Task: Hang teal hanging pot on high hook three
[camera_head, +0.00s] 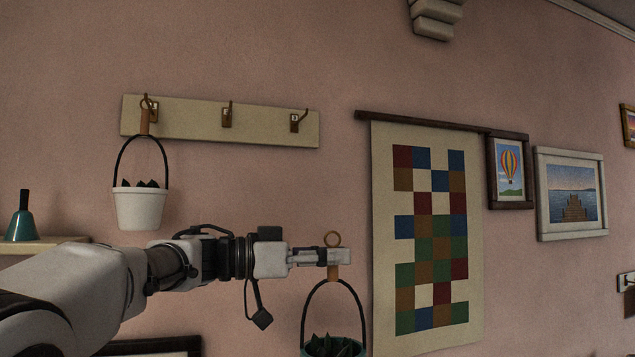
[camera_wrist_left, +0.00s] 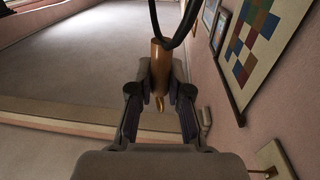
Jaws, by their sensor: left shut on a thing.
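The teal hanging pot (camera_head: 357,351) hangs at the bottom of the head view, cut off by the edge, with dark leaves inside. Its black bail rises to a copper-coloured grip with a ring on top (camera_head: 334,240). My left gripper (camera_head: 336,258) is shut on this grip, and the wrist view shows the grip (camera_wrist_left: 158,55) between the fingers. The cream hook rail (camera_head: 262,125) is on the wall, above and left of the gripper. Its rightmost hook (camera_head: 298,121) and middle hook (camera_head: 227,115) are empty. The left hook (camera_head: 147,103) holds a white pot. My right gripper is out of view.
The white hanging pot (camera_head: 140,208) hangs above my left arm. A checkered wall hanging (camera_head: 384,240) is close to the right of the gripper. A teal bell (camera_head: 22,222) stands on a ledge at the left. Bare wall lies between the gripper and the rightmost hook.

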